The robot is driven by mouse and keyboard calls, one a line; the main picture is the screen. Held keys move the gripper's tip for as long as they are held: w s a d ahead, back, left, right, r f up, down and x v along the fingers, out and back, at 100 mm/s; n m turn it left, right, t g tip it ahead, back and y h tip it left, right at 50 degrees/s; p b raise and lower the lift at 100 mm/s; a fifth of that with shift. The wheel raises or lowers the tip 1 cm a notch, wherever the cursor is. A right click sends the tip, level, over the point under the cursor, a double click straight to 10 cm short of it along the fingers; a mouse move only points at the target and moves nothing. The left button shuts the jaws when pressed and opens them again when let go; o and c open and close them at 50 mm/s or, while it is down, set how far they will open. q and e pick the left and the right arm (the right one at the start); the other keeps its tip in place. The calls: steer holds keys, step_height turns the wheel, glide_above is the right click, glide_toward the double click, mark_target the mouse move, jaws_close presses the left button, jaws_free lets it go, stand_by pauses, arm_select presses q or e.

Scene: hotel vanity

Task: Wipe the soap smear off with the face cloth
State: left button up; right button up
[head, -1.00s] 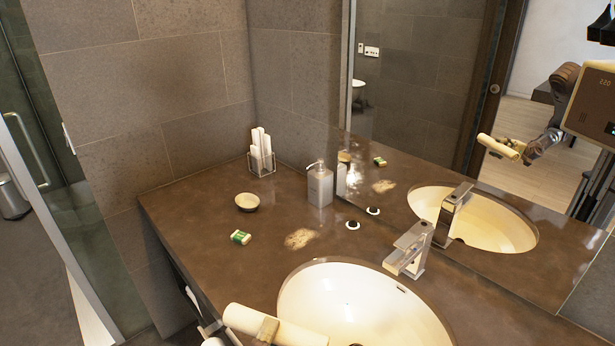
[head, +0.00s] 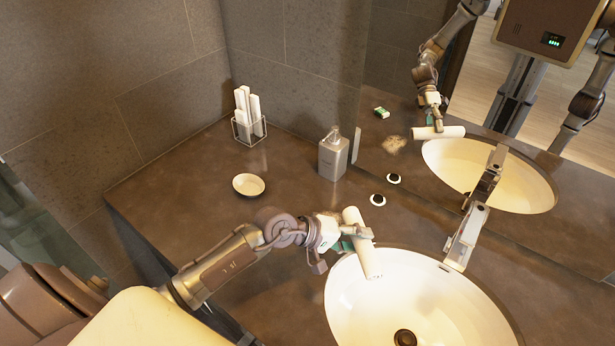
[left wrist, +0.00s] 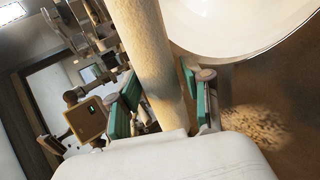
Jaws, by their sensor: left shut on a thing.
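My left gripper (head: 346,238) is shut on the rolled white face cloth (head: 362,252), which is held over the left rim of the sink. In the left wrist view the cloth (left wrist: 160,60) runs between the green-padded fingers (left wrist: 165,105). The soap smear (left wrist: 257,125) is a pale, speckled patch on the brown counter, beside the sink and apart from the cloth. In the head view my left arm hides the smear itself; only its reflection shows in the mirror. My right gripper is not directly in view.
The oval sink (head: 345,310) and its tap (head: 468,235) lie right of the gripper. A soap dispenser (head: 333,158), a small dish (head: 248,185) and a rack of white rolls (head: 249,118) stand behind. The green-and-white bar shows only in the mirror.

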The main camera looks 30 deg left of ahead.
mark_target(344, 217)
arm_select(q)
steer(key=w+a+g, duration=0.1)
steer(key=a, duration=0.1)
steer(key=w+a+r+m+g+y+p, duration=0.1)
steer(key=a, duration=0.1)
steer(key=w+a+r+m+g+y, duration=0.1)
steer(key=a, duration=0.1)
steer(key=shift+w+g+p, duration=0.3)
steer(key=shift+w, duration=0.1)
steer(key=a+r+g+y+p, duration=0.15)
steer(key=a+r, duration=0.25)
steer(key=a, duration=0.5)
steer(key=shift+y, duration=0.55)
steer(key=shift+w+f+b, duration=0.15)
steer(key=shift+f+b, duration=0.3)
steer(key=shift+f, duration=0.7)
steer(key=shift+w+f+b, duration=0.15)
steer(key=shift+f+b, duration=0.3)
steer(key=shift+f, duration=0.65)
arm_select(e)
steer(key=shift+s+a+r, duration=0.2)
steer(key=shift+a+r, duration=0.05)
steer(key=shift+r, duration=0.2)
steer(key=shift+s+a+r, duration=0.2)
steer(key=shift+r, duration=0.25)
